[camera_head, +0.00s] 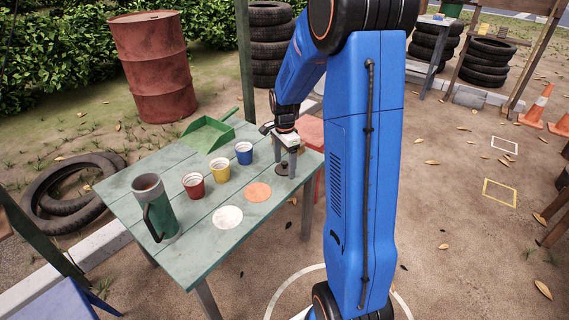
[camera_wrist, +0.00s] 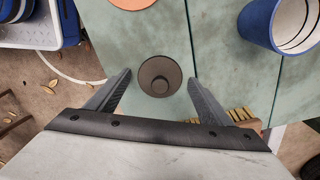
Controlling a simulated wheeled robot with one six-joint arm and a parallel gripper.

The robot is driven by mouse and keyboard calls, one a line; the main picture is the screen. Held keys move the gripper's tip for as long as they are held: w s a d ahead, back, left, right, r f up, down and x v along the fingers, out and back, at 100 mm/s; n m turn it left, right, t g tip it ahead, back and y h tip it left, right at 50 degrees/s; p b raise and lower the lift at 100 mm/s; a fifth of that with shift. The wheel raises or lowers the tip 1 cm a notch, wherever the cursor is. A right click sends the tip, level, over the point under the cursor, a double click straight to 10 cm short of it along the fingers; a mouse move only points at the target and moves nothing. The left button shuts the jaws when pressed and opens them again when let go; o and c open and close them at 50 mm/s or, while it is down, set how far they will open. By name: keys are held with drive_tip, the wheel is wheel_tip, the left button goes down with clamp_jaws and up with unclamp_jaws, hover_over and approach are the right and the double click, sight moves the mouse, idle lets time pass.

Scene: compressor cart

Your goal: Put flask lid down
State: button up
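The flask lid (camera_wrist: 160,77) is a dark round disc with a raised knob. It lies on the green table near its right edge, and it shows small and dark in the head view (camera_head: 282,169). My gripper (camera_head: 286,165) is just above it. In the wrist view its two fingers are spread wide on either side of the lid, with a gap on each side. Nothing is held. The flask (camera_head: 157,210), green with a dark handle and an open top, stands at the left end of the table (camera_head: 190,255).
Red (camera_head: 194,186), yellow (camera_head: 220,170) and blue (camera_head: 244,153) cups stand in a row on the table. An orange disc (camera_head: 258,192) and a white disc (camera_head: 228,217) lie in front. A green dustpan (camera_head: 207,133) is at the back. A brush (camera_wrist: 240,115) shows beside my right finger.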

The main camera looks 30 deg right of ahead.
sight(284, 162)
drive_tip(key=shift+r, duration=0.1)
wheel_tip(284, 162, up, 11)
drive_tip(key=s+a+r+n+t, duration=0.1)
drive_tip(key=s+a+r+n, duration=0.3)
drive_tip(key=s+a+r, duration=0.15)
drive_tip(key=s+a+n+t, duration=0.1)
drive_tip(key=s+a+n, duration=0.2)
drive_tip(key=s, duration=0.5)
drive_tip(key=s+a+n+t, duration=0.1)
drive_tip(key=s+a+n, duration=0.3)
drive_tip(key=s+n, duration=0.2)
drive_tip(key=s+a+n+t, duration=0.1)
drive_tip(key=s+a+n, duration=0.2)
drive_tip(key=s, duration=0.7)
drive_tip(key=shift+s+a+r+n+t, duration=0.15)
drive_tip(key=shift+s+r+n+t, duration=0.25)
drive_tip(key=shift+n, duration=0.8)
